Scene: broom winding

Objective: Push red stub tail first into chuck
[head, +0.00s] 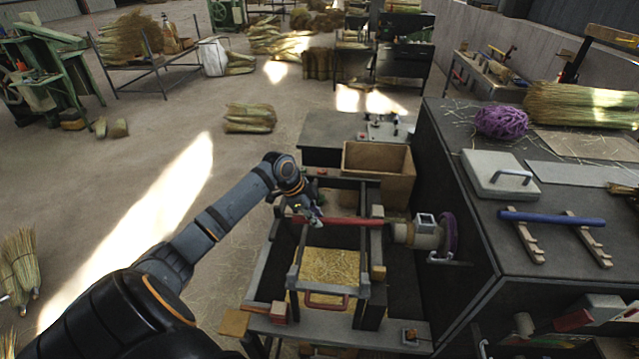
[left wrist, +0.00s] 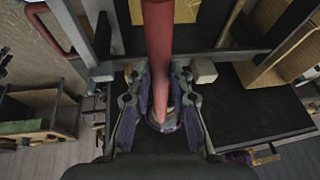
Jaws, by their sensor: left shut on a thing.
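The red stub (head: 345,220) lies level across the machine frame, its right end by the grey post beside the chuck. The chuck (head: 424,234) is a pale cylinder with a purple wheel behind it. Whether the stub's end enters the chuck is hidden from me. My left gripper (head: 315,214) is shut on the left end of the red stub. In the left wrist view the red stub (left wrist: 158,45) runs up the picture from between the two fingers of my left gripper (left wrist: 160,112). My right gripper is in neither view.
A straw-filled bin (head: 330,268) with a red handle is below the stub. An open wooden box (head: 378,172) stands behind it. To the right, a dark bench (head: 475,190) carries a blue bar (head: 552,218) on wooden rests. Open floor lies to the left.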

